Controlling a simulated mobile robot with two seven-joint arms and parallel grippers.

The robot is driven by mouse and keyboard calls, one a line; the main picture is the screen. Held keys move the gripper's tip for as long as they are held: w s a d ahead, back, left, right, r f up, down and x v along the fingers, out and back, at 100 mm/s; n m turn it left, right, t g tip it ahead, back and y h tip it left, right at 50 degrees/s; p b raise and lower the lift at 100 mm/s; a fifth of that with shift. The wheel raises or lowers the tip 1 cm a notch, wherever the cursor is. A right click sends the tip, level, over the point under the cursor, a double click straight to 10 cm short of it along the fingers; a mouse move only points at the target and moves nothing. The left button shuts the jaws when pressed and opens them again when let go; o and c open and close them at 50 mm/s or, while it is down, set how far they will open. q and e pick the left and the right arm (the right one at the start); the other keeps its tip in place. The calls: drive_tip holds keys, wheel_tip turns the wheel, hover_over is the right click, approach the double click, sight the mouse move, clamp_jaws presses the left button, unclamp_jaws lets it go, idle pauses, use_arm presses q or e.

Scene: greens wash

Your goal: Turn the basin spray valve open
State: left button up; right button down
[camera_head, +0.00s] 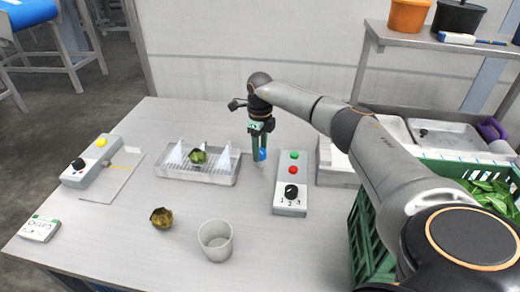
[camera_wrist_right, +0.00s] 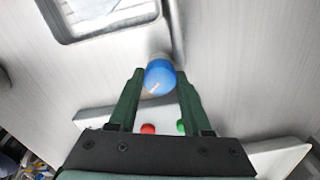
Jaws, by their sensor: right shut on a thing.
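A blue round knob (camera_head: 262,154) with a small orange mark stands on the pale table, beside a control box (camera_head: 291,182). It looks like the spray valve's handle. My right gripper (camera_head: 261,150) reaches down onto it from above and is shut on it. In the right wrist view, the blue knob (camera_wrist_right: 159,77) sits between the two green fingertips (camera_wrist_right: 160,80), with a pale part behind it. What lies under the knob is mostly hidden. My left gripper is not in view.
The control box has green and red buttons and a black dial. A wire tray (camera_head: 197,173) stands left; a cup (camera_head: 216,241) and brownish vegetable (camera_head: 161,218) are in front. Another control box (camera_head: 91,161) is at far left. A green crate (camera_head: 368,233) of leaves stands right.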

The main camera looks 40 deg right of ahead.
drive_tip(key=shift+n, duration=0.6)
drive_tip(key=shift+c, duration=1.7)
unclamp_jaws()
wheel_tip(320, 180, up, 13)
drive_tip(key=shift+f+b, duration=0.2)
drive_tip(key=shift+b, duration=0.15)
